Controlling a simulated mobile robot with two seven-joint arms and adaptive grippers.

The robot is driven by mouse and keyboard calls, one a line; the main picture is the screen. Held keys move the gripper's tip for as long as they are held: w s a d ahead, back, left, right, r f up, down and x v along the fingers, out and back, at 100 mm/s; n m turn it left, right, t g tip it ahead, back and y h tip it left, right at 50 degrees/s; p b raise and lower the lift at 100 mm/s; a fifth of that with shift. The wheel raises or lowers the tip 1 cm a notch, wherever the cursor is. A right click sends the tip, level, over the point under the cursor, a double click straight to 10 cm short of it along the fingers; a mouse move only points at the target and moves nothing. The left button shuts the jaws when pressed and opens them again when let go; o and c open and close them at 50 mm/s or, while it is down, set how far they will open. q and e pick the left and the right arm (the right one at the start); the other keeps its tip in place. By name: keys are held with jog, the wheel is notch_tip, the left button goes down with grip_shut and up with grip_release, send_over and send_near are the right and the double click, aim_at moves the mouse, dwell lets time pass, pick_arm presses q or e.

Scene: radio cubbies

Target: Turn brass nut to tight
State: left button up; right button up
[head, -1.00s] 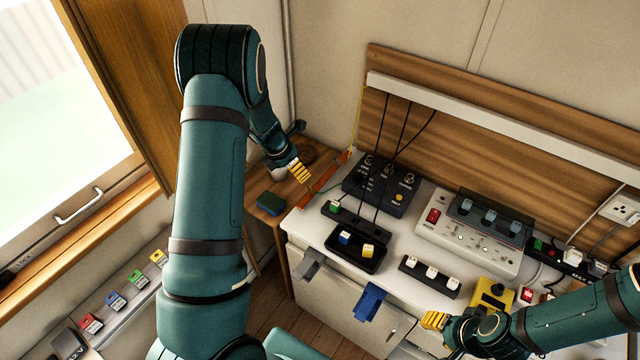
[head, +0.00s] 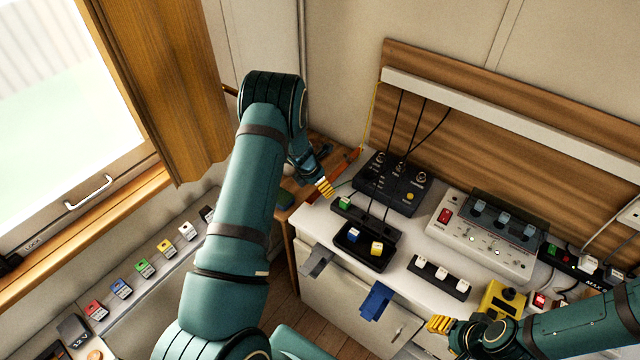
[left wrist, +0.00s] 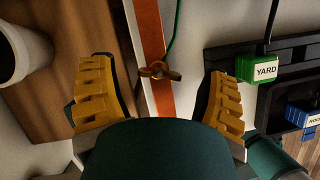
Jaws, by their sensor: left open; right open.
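The brass nut (left wrist: 160,72) has two wings and sits on an orange strip with pale edges in the left wrist view. A green wire runs close to it. My left gripper (left wrist: 159,78) is open, with one yellow ribbed finger on each side of the nut, apart from it. In the head view my left gripper (head: 325,187) is over the desk's left end, and the nut is too small to make out there. The orange strip (head: 347,161) shows behind it. My right gripper (head: 440,325) is open and empty-looking at the desk's front right.
A black plug block with a green YARD plug (left wrist: 257,69) is close to the right of my left gripper. A black knob box (head: 393,182) and a white switch unit (head: 485,235) stand on the desk. Cables hang behind.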

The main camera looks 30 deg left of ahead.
pick_arm(q)
jog(key=c, duration=1.2)
